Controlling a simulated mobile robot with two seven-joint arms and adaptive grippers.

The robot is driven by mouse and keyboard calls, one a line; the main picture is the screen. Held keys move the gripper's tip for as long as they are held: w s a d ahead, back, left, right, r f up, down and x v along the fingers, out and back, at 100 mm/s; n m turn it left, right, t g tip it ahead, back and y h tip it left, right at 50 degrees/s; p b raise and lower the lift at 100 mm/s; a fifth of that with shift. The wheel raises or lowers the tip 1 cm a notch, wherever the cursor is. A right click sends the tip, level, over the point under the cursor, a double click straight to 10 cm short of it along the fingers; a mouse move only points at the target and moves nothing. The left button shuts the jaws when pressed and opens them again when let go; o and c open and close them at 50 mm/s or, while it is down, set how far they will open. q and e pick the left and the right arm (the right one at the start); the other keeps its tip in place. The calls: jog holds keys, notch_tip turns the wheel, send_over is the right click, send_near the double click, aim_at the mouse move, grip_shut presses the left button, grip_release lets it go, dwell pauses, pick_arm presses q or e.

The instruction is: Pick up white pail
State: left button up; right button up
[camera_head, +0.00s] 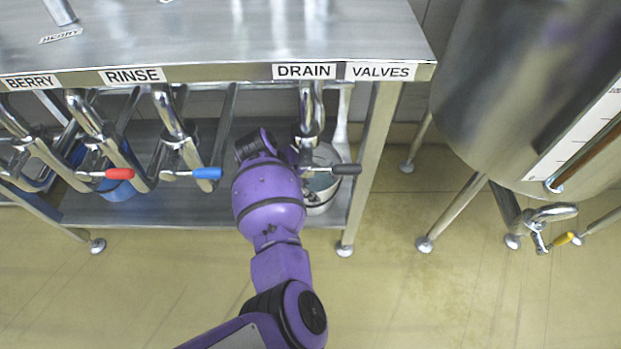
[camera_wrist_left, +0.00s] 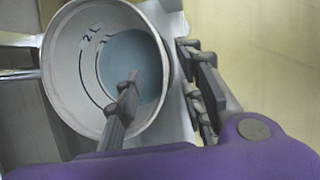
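The white pail (camera_head: 321,204) stands on the lower shelf under the drain valve, partly hidden by my left arm and the valve. In the left wrist view I look down into the pail (camera_wrist_left: 70,62); it has dark level marks inside and bluish liquid at the bottom. My left gripper (camera_wrist_left: 160,62) is open there, with one finger over the pail's inside and the other outside its rim. The rim lies between the fingers, and a gap shows; contact cannot be made out. In the head view the fingers are mostly hidden. My right gripper is not in view.
The drain pipe (camera_head: 311,108) and its black-handled valve (camera_head: 345,169) hang just over the pail. Red (camera_head: 119,173) and blue (camera_head: 207,173) valve handles and a blue bucket (camera_head: 120,197) are to the left. A table leg (camera_head: 369,165) stands right of the pail. The front floor is clear.

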aim_at(313, 205)
pick_arm(q)
jog(key=b+x, duration=0.4)
jog(key=x, duration=0.3)
jog(key=shift+f, duration=0.15)
grip_shut()
jog(key=shift+r, duration=0.2)
